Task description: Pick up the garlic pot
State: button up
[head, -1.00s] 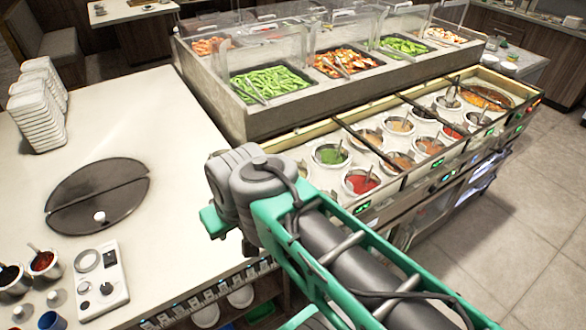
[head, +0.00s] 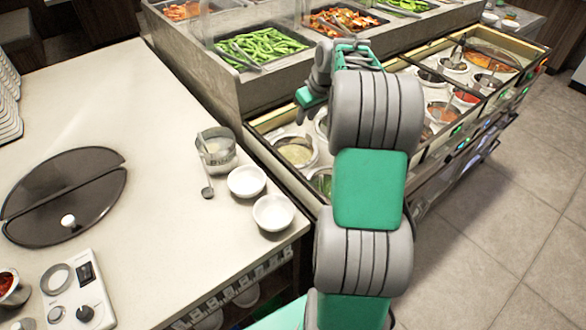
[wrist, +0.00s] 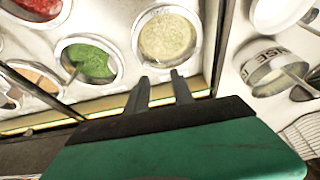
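The garlic pot looks to be the round white pot of pale cream-yellow sauce (head: 297,150). It sits in the left end of the sauce well, next to the white counter. It also shows in the wrist view (wrist: 168,38), upright, with no spoon that I can make out. My gripper (wrist: 160,77) is open and empty. Its two dark fingers point toward the near rim of this pot and appear apart from it.
A pot of green sauce (wrist: 90,61) and a red one (wrist: 38,5) sit beside it. On the counter stand a metal pot with a ladle (head: 217,155) and two white bowls (head: 247,181). Raised food trays (head: 262,47) stand behind the well.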

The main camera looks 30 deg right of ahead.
send_near(310, 135)
jog(key=x, duration=0.2)
jog(key=p+x, duration=0.1)
jog(key=x, duration=0.6)
jog(key=shift+w+f, duration=0.15)
jog(key=shift+w, duration=0.1)
grip_shut()
dwell(0.6)
